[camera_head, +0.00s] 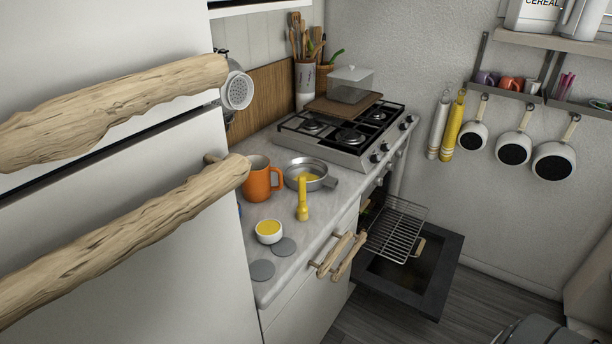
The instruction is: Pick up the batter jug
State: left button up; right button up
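An orange jug (257,179) stands upright on the light countertop, with its handle facing right. I take it for the batter jug; what is inside it cannot be made out. Neither of my grippers shows in this view.
A gas hob (345,155) lies beyond. The oven door (440,285) is open with its rack (398,228) out.

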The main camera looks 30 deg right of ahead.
aim_at(258, 187)
jog(key=i+l+z, duration=0.1)
jog(key=l, duration=0.35)
jog(key=i+l, duration=0.15)
jog(key=l, duration=0.25)
jog(key=i+l+z, duration=0.15)
jog(key=l, duration=0.25)
jog(key=k+l, duration=0.05)
